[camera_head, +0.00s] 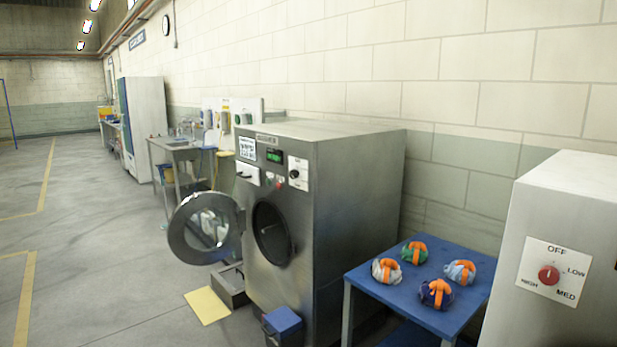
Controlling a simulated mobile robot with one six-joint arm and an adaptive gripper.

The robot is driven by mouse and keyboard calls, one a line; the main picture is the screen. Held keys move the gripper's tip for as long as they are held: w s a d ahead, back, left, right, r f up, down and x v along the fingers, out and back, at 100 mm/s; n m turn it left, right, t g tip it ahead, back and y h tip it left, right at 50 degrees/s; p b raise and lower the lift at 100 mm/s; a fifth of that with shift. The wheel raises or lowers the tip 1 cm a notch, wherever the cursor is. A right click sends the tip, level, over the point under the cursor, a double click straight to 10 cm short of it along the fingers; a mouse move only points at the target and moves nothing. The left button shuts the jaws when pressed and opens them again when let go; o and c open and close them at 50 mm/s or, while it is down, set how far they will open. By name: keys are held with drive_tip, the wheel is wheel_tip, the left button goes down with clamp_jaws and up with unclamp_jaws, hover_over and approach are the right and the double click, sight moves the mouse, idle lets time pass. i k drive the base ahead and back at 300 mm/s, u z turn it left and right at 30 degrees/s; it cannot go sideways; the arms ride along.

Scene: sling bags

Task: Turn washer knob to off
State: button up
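The washer (352,190) is a grey metal front-loading machine in the middle of the view. Its round glass door (205,228) hangs open to the left of the dark drum opening (272,234). On its upper front are a white plate with a small dark knob (298,173), another white control plate (247,174) at the left, a green-lit display (273,156) and a small red button (280,185). The knob's setting is too small to read. My gripper is not in view.
A cabinet (575,200) at right has a red dial (549,275) marked OFF, LOW, MED, HIGH. A blue table (398,299) holds several orange-banded bundles (436,293). A blue-lidded bin (283,322) and yellow mat (207,306) lie before the washer. Floor at left is clear.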

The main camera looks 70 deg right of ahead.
sight(294, 174)
drive_tip(key=u, duration=0.1)
drive_tip(key=k, duration=0.7)
drive_tip(key=z, duration=1.95)
drive_tip(key=i, duration=0.95)
drive_tip(key=z, duration=0.15)
